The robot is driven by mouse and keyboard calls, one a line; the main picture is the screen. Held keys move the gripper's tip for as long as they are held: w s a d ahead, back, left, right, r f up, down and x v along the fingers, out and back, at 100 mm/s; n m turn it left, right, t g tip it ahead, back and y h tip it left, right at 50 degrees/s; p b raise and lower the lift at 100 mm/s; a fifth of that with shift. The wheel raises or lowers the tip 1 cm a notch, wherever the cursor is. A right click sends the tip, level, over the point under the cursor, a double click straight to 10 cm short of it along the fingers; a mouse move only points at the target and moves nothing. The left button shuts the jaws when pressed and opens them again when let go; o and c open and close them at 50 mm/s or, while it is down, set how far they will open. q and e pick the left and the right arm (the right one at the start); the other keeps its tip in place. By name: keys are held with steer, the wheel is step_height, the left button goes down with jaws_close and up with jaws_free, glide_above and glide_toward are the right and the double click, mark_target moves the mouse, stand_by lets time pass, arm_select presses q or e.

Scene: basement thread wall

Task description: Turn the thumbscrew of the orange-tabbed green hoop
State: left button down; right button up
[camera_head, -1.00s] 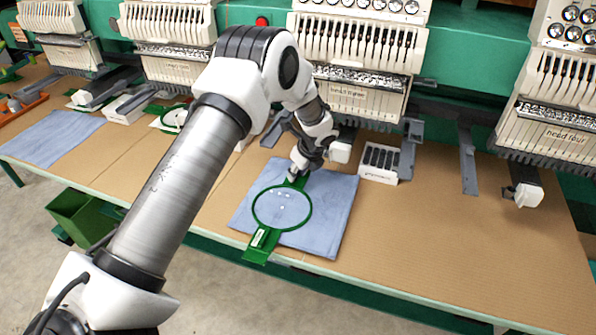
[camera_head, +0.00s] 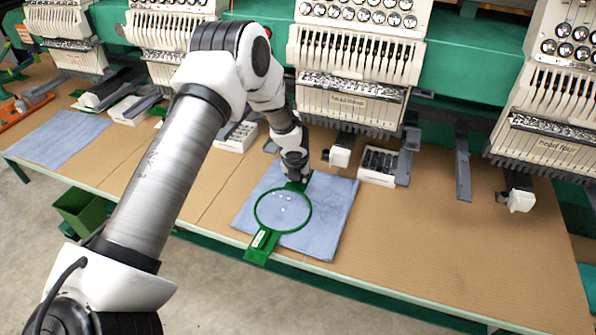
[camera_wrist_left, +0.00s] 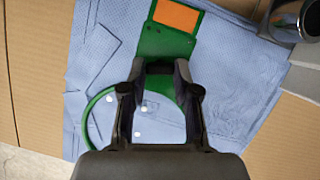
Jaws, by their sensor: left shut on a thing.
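The green hoop (camera_head: 257,222) lies flat on a folded blue cloth (camera_head: 334,215), with a plain green arm and pale label (camera_head: 262,240) towards the front edge. In the left wrist view the hoop (camera_wrist_left: 92,108) has a green bracket with an orange tab (camera_wrist_left: 177,14). My left gripper (camera_head: 297,182) points down at the hoop's far side. In the left wrist view its fingers (camera_wrist_left: 160,70) are closed at the bracket, between ring and orange tab. The thumbscrew is hidden between the fingers. My right gripper is in neither view.
Embroidery heads (camera_head: 352,75) hang behind the brown table (camera_head: 440,225). A white box with dark slots (camera_head: 378,165) stands right of the cloth. A metal cylinder (camera_wrist_left: 296,18) shows at the wrist view's upper right. The table's front right is clear.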

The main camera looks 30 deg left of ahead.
arm_select(q)
steer(key=m+p, duration=0.2)
steer(key=p, duration=0.1)
steer(key=shift+a+r+h, duration=0.1)
steer(key=shift+r+h, duration=0.15)
steer(key=shift+h, duration=0.15)
steer(key=shift+f+m+t+h+p, duration=0.25)
steer(key=shift+m+t+h+p, duration=0.05)
steer(key=shift+m+p, duration=0.8)
steer(key=c, duration=0.8)
jaws_free()
steer(key=shift+a, duration=0.1)
steer(key=shift+c, duration=0.2)
steer(key=shift+f, duration=0.1)
